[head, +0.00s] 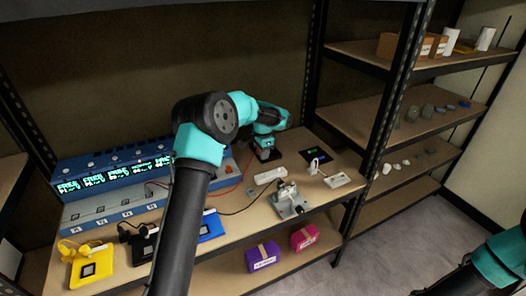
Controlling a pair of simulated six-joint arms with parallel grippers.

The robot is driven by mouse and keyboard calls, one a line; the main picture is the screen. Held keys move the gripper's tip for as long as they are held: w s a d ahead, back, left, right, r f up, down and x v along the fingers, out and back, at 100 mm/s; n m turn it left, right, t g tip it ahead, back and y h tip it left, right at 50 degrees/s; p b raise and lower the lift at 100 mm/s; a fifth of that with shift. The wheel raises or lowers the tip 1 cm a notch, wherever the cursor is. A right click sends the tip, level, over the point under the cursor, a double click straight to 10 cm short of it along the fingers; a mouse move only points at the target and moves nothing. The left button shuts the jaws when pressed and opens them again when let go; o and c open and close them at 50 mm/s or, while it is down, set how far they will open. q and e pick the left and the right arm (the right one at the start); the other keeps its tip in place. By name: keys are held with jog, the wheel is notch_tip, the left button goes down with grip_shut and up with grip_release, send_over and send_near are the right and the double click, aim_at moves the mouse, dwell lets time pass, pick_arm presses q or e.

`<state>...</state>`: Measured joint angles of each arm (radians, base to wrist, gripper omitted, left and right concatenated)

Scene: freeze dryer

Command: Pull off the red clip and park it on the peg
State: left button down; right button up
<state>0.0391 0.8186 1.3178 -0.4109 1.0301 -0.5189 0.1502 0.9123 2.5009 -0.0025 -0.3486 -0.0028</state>
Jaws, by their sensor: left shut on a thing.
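My left gripper (265,153) is above the back of the bench shelf, pointing down. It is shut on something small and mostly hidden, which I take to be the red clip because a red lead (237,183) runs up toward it. The clip itself is too small to make out. A grey metal fixture (290,203) stands on the shelf to the front right of the gripper, and a black lead (243,211) runs to it. I cannot pick out the peg for certain. My right gripper is not in view; only part of my right arm shows at lower right.
White small parts (270,176) and a black panel (316,155) lie near the fixture. Yellow (90,268) and blue (211,226) pads lie in front. A rack post (392,110) stands at right.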

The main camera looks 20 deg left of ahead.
pick_arm(q)
jog(key=shift+f, duration=0.95)
jog(key=shift+f, duration=0.25)
jog(key=shift+f, duration=2.75)
jog(key=shift+f, duration=1.2)
dwell(0.6)
jog(key=c, duration=1)
grip_release()
jog(key=shift+r, duration=0.1)
notch_tip(320, 180, up, 17)
jog(key=shift+r, duration=0.1)
